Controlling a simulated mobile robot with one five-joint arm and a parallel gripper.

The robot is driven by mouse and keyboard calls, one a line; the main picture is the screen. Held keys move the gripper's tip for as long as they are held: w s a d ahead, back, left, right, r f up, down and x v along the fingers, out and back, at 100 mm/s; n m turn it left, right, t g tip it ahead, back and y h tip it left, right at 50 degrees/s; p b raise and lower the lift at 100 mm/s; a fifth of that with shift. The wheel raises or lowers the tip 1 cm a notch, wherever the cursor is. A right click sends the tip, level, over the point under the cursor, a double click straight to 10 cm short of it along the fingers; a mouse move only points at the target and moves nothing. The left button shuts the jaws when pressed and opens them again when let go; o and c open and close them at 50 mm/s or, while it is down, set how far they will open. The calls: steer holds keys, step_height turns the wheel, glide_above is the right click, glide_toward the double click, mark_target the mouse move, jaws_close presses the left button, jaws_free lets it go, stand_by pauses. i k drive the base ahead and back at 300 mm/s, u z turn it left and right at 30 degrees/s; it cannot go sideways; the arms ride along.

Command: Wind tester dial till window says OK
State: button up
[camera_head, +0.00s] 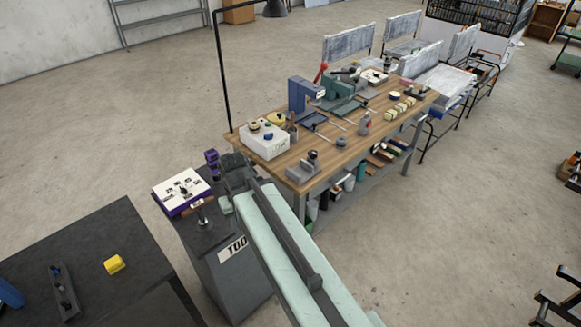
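A white-topped box with purple sides (180,193) sits on the dark tool cabinet. Its top has dark marks and a small dark knob; it may be the tester, but I cannot read any window or OK sign. My mint-green arm reaches up from the bottom centre. My gripper (236,172) is at its far end, dark and small, to the right of the purple-sided box and apart from it. The fingers are too small to tell whether they are open. A white box (266,145) with round pieces on top stands on the wooden bench beyond my gripper.
The wooden bench (345,140) holds a blue machine (302,94), a green press and several small parts. The tool cabinet (228,270) stands beside my arm. Open floor lies at right.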

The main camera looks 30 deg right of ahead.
mark_target(268, 136)
steer(key=k, duration=0.8)
steer(key=z, duration=0.45)
steer(key=i, duration=1)
steer(key=z, duration=0.05)
steer(key=k, duration=1.7)
steer(key=u, duration=0.35)
steer(key=i, duration=2.35)
steer(key=z, duration=0.05)
